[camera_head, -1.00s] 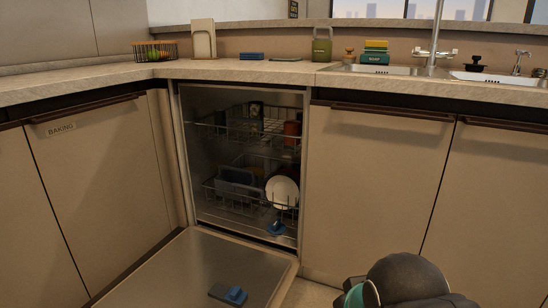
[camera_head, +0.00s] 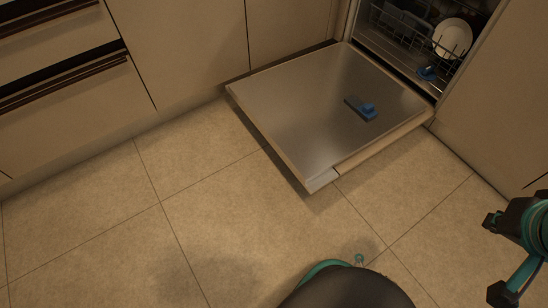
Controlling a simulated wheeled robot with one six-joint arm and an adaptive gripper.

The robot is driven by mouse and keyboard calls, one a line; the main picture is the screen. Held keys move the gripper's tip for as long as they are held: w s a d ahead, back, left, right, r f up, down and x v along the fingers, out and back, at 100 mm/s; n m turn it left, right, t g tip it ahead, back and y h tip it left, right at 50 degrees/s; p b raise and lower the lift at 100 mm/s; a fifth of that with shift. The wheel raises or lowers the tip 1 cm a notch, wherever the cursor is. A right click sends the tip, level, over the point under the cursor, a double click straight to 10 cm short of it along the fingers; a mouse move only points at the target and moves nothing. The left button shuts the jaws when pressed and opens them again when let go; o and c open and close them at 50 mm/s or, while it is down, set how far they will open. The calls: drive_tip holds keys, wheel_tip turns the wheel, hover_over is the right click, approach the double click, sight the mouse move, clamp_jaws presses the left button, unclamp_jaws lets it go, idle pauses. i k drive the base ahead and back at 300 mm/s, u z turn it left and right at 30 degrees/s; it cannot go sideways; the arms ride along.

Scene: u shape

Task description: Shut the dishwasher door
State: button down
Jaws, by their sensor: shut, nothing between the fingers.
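The dishwasher door (camera_head: 290,105) is folded down, open and low over the floor, with its bare inner face up. A small blue item with a dark base (camera_head: 362,108) lies on it. The dishwasher's opening (camera_head: 400,45) is at the top right, with a lower rack (camera_head: 395,32) and a white plate (camera_head: 452,38) inside. My gripper (camera_head: 494,256), black and teal, is at the right edge, partly cut off by the frame. It is empty and shows apart from the door, to the right of and below it in the picture.
Cabinet fronts with dark handles (camera_head: 65,85) line the left and back. Another cabinet front (camera_head: 490,120) stands right of the dishwasher. The tiled floor (camera_head: 190,210) is clear in front of and left of the door. My own base shows at the bottom.

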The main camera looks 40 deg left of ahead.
sight(305, 107)
drive_tip(key=z, duration=0.35)
drive_tip(key=k, duration=0.8)
drive_tip(key=u, duration=0.7)
drive_tip(key=i, duration=0.85)
drive_tip(key=u, duration=0.9)
drive_tip(key=i, duration=0.35)
drive_tip(key=z, duration=0.05)
